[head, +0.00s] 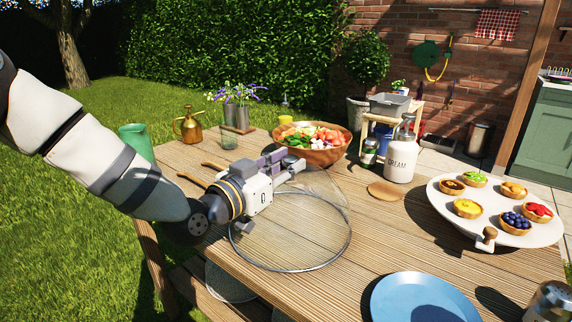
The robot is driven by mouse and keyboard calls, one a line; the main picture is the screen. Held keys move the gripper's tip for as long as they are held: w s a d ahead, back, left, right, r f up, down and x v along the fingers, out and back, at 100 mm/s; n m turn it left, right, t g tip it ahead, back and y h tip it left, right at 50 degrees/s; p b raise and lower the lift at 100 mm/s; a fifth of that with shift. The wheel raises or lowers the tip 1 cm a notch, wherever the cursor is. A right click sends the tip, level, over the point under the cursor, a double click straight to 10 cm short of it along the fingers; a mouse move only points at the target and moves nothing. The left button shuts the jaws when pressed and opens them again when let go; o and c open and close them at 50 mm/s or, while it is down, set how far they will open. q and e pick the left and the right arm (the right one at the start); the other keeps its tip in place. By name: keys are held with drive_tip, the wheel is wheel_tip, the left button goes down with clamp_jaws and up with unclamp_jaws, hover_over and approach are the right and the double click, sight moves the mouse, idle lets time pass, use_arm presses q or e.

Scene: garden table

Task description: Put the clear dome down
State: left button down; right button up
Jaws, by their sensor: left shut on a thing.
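The clear dome (318,215) is a see-through cover with a thin round rim, near the left side of the wooden table (390,235) in the head view. My left gripper (287,166) is shut on it at its upper part; the gripper body hides the exact grip. The dome's rim appears low over the planks; I cannot tell whether it touches them. The planks show through it. A white round stand (455,212) holds several fruit tarts, uncovered, at the right. My right gripper is not in view.
A salad bowl (318,155) stands behind the dome. A white cream bottle (401,158), a dark jar (370,152) and a round wooden coaster (386,193) are right of it. A blue plate (420,298) lies in front. Wooden servers (192,179) lie behind my left gripper.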

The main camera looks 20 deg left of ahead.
use_arm(q)
drive_tip(key=c, duration=1.3)
unclamp_jaws()
drive_tip(key=shift+s+a+r, duration=0.1)
drive_tip(key=shift+s+r, duration=0.05)
drive_tip(key=shift+s, duration=0.05)
drive_tip(key=p+v, duration=0.2)
drive_tip(key=v, duration=0.9)
drive_tip(key=shift+s+a, duration=0.1)
drive_tip(key=shift+s, duration=0.2)
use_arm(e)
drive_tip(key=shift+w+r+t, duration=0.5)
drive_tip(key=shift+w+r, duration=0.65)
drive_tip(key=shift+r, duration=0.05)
